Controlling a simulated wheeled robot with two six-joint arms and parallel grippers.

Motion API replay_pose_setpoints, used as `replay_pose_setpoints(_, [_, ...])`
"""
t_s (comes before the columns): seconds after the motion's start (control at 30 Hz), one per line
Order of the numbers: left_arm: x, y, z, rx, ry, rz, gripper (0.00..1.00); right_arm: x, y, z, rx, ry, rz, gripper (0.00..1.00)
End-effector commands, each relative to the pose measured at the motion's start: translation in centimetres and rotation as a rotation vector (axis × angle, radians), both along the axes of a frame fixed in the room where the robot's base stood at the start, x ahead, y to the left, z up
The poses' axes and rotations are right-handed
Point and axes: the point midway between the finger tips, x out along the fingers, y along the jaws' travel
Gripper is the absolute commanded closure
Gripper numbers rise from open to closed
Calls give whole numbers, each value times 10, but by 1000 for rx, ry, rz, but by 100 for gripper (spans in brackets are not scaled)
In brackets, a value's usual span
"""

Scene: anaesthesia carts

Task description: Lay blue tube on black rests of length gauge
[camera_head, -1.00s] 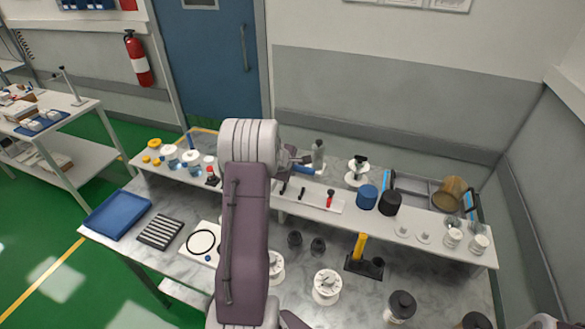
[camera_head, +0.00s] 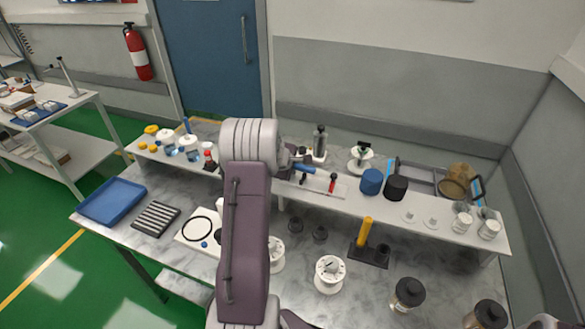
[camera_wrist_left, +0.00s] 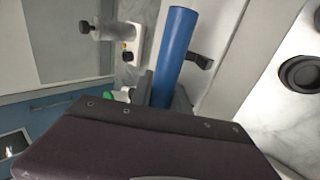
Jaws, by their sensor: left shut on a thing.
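My left gripper (camera_head: 292,160) is shut on a blue tube (camera_head: 304,167), mostly hidden behind my own arm in the head view. In the left wrist view the tube (camera_wrist_left: 175,50) sticks out from the gripper (camera_wrist_left: 163,97). The length gauge (camera_head: 341,190) is a white strip on the raised shelf, with a black rest (camera_head: 303,179) and a red-topped piece (camera_head: 332,182). The tube shows just behind the rest; I cannot tell whether they touch. In the wrist view a black rest (camera_wrist_left: 201,61) shows right beside the tube. My right gripper is not in view.
Behind the gauge stands a grey bottle-like device (camera_head: 320,141). To its right are a white stand (camera_head: 361,155), a blue cylinder (camera_head: 372,181) and a black cylinder (camera_head: 396,187). A yellow post on a black base (camera_head: 365,232) stands on the lower table.

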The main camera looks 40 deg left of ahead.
Motion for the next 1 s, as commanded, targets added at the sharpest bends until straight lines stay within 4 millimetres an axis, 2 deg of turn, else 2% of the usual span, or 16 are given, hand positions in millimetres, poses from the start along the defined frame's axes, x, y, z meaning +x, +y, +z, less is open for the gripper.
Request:
replay_pose_setpoints(0.03, [-4, -3, -9, -10, 17, -3, 100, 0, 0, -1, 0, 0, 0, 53])
replay_pose_setpoints(0.07, [-4, -3, -10, -10, 17, -3, 70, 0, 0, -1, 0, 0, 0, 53])
replay_pose_setpoints(0.1, [-4, -4, -10, -11, 18, -3, 59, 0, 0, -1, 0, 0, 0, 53])
replay_pose_setpoints(0.13, [-4, -4, -11, -11, 18, -3, 53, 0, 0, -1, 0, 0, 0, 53])
replay_pose_setpoints(0.37, [-10, -6, -2, -9, 17, -5, 53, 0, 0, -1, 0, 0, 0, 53])
replay_pose_setpoints(0.8, [-55, -19, 62, 2, -1, -1, 53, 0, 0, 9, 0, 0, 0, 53])
replay_pose_setpoints(1.0, [-62, -22, 70, 2, -2, 0, 53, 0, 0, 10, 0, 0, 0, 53])
